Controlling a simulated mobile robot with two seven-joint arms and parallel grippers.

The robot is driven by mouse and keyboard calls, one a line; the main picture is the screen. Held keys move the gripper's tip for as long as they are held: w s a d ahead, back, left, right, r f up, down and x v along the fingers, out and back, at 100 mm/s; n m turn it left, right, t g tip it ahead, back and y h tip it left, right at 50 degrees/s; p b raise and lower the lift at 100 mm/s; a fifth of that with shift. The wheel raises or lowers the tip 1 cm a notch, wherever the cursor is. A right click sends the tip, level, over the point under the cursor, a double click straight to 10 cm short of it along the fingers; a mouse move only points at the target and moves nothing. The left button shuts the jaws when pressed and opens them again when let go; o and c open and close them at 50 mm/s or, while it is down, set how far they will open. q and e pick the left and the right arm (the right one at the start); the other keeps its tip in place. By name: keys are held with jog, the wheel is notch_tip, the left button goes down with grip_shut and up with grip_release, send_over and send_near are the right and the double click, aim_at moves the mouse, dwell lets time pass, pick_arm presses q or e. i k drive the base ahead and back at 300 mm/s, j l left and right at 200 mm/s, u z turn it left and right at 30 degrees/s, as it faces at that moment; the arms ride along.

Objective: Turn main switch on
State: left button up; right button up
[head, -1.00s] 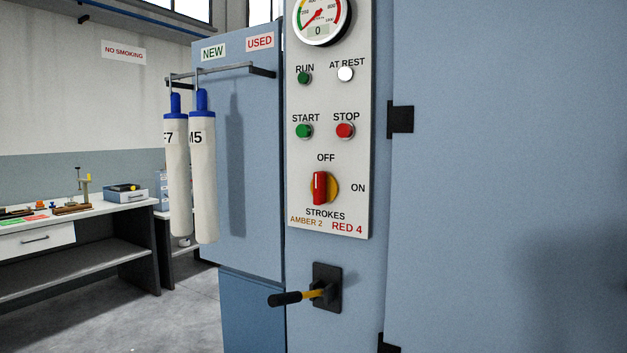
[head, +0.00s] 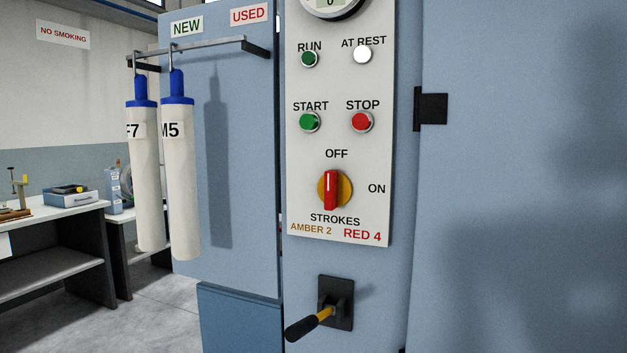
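The main switch (head: 331,190) is a red rotary handle on a round yellow base, low on the white control panel (head: 300,175). Its handle stands upright, with its white mark at the top towards the OFF label (head: 336,153). The ON label (head: 377,188) is to its right. The AT REST lamp (head: 362,55) is white. The RUN lamp (head: 309,59) is dark green. Neither of my grippers shows in the head view.
A black-handled lever (head: 309,325) juts out below the panel. Two white tubes (head: 180,190) with blue caps hang from a rail (head: 195,51) at left. A black hinge (head: 431,109) is right of the panel. A workbench (head: 52,224) stands at far left.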

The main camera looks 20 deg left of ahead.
aim_at(334, 189)
jog(key=i+j, duration=0.1)
jog(key=j, duration=0.35)
jog(key=i+j, duration=0.15)
jog(key=j, duration=0.3)
jog(key=i+j, duration=0.1)
jog(key=j, duration=0.4)
jog(key=i+j, duration=0.1)
jog(key=j, duration=0.35)
